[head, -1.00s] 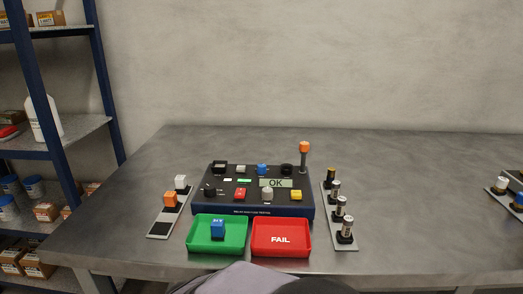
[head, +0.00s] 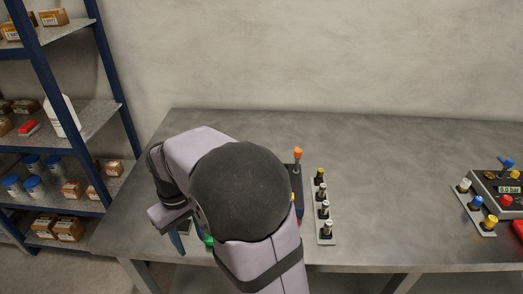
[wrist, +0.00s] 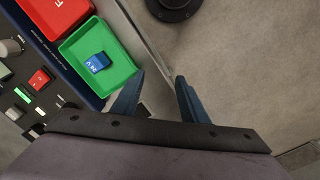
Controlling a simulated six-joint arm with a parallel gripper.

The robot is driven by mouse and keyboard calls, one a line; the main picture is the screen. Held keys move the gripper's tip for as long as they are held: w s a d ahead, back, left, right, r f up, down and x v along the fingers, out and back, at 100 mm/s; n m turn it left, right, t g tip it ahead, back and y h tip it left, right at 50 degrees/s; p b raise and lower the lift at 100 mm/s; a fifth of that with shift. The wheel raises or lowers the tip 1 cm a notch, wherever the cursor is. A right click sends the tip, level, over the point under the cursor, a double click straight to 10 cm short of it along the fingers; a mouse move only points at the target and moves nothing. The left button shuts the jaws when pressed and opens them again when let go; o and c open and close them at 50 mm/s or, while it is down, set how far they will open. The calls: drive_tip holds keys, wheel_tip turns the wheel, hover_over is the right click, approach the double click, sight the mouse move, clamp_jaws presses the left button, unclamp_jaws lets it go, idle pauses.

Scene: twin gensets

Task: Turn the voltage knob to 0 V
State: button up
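The dark test panel is mostly hidden behind my arm in the head view; its right edge (head: 297,190) shows. In the wrist view part of the panel (wrist: 58,75) shows at the left, with a grey knob (wrist: 12,47), a red block-like control (wrist: 38,79) and a dark control (wrist: 38,130) partly cut off by my gripper. I cannot tell which one is the voltage knob or read its setting. My gripper (wrist: 158,98) is open and empty, with blue fingers apart. It is beside the green tray, off the panel's front left side.
The green tray (wrist: 122,62) holds a blue labelled block (wrist: 97,62); the red tray (wrist: 58,14) adjoins it. An orange-topped post (head: 298,155) stands at the panel's back right. A strip of cylinders (head: 324,215) lies right of it. Another panel (head: 500,190) stands far right.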

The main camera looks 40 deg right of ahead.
drive_tip(key=w+d+r+m+p, duration=0.1)
drive_tip(key=w+d+m, duration=0.1)
drive_tip(key=d, duration=0.3)
drive_tip(key=w+d+r+m+p, duration=0.1)
drive_tip(key=w+d+r+m, duration=0.1)
drive_tip(key=w+d, duration=0.3)
drive_tip(key=w+d+r+m+p, duration=0.1)
drive_tip(key=w+d+r+p, duration=0.1)
drive_tip(key=d, duration=0.5)
drive_tip(key=shift+w+d+r+m, duration=0.15)
drive_tip(key=shift+w+m, duration=0.05)
drive_tip(key=shift+w, duration=0.25)
drive_tip(key=shift+w+d+r+m, duration=0.1)
drive_tip(key=shift+w+m, duration=0.1)
drive_tip(key=shift+w, duration=0.25)
drive_tip(key=d+m+p, duration=0.1)
drive_tip(key=d, duration=0.4)
drive_tip(key=d+m+p, duration=0.1)
drive_tip(key=d, duration=0.4)
drive_tip(key=d+r+m+p, duration=0.1)
drive_tip(key=d+m, duration=0.1)
drive_tip(key=d, duration=0.3)
drive_tip(key=shift+s+d, duration=0.2)
drive_tip(key=shift+s, duration=0.15)
drive_tip(key=shift+f+p, duration=1.15)
drive_tip(key=shift+f, duration=2.45)
clamp_jaws()
